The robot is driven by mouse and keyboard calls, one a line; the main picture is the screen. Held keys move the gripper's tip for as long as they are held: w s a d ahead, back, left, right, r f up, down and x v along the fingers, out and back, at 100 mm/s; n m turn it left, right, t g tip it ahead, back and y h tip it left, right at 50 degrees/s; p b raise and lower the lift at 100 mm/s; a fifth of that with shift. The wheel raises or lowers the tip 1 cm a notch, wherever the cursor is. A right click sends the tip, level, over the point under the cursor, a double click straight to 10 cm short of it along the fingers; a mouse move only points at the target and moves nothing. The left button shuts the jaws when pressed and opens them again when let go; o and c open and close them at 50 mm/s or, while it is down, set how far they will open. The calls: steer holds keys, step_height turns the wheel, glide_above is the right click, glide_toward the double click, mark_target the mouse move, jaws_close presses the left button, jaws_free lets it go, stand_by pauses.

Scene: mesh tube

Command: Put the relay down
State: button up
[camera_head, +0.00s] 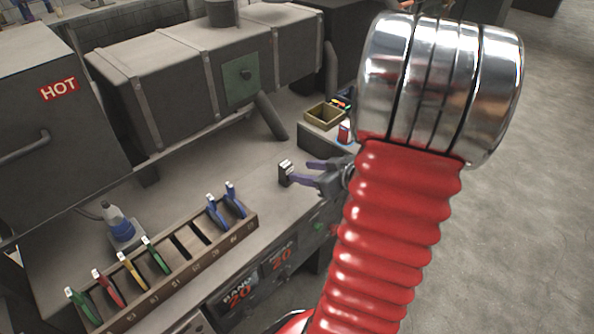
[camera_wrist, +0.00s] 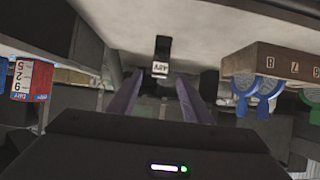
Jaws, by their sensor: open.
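The relay (camera_head: 285,171) is a small dark block with a pale top, standing on the grey bench near its front edge. In the wrist view the relay (camera_wrist: 161,55) shows a white label with dark print and sits just beyond my fingertips, in line with the gap between them. My gripper (camera_head: 300,172) has purple fingers spread apart, with nothing between them. It also shows in the wrist view (camera_wrist: 159,80). The relay looks apart from both fingers, though the lower finger's tip is very near it in the head view.
A slotted wooden rack (camera_head: 180,262) with coloured-handled tools lies along the bench's front left. A wooden box (camera_head: 325,116) and a red-and-white container (camera_head: 345,132) stand just behind my gripper. A bottle (camera_head: 118,222) and grey ducting (camera_head: 200,75) stand further left and back.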

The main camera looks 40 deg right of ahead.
steer(key=shift+v, duration=1.3)
steer(key=w+r+g+h, duration=0.1)
steer(key=w+r+h, duration=0.3)
steer(key=w+r, duration=0.2)
steer(key=a+r+m+g+h, duration=0.2)
steer(key=a+r, duration=0.3)
steer(key=r, duration=0.1)
steer(key=s+a+g+y, duration=0.1)
steer(key=s+a, duration=0.3)
steer(key=a, duration=0.5)
steer(key=s+a+n+g+y, duration=0.1)
steer(key=s+a, duration=0.3)
steer(key=a, duration=0.5)
steer(key=s+a+g+y, duration=0.1)
steer(key=s+a+y, duration=0.2)
steer(key=a, duration=0.6)
steer(key=shift+s+r+n+g+y, duration=0.15)
steer(key=shift+s+n+g+y, duration=0.15)
steer(key=shift+s, duration=0.35)
steer(key=shift+o, duration=0.3)
steer(key=shift+c, duration=0.5)
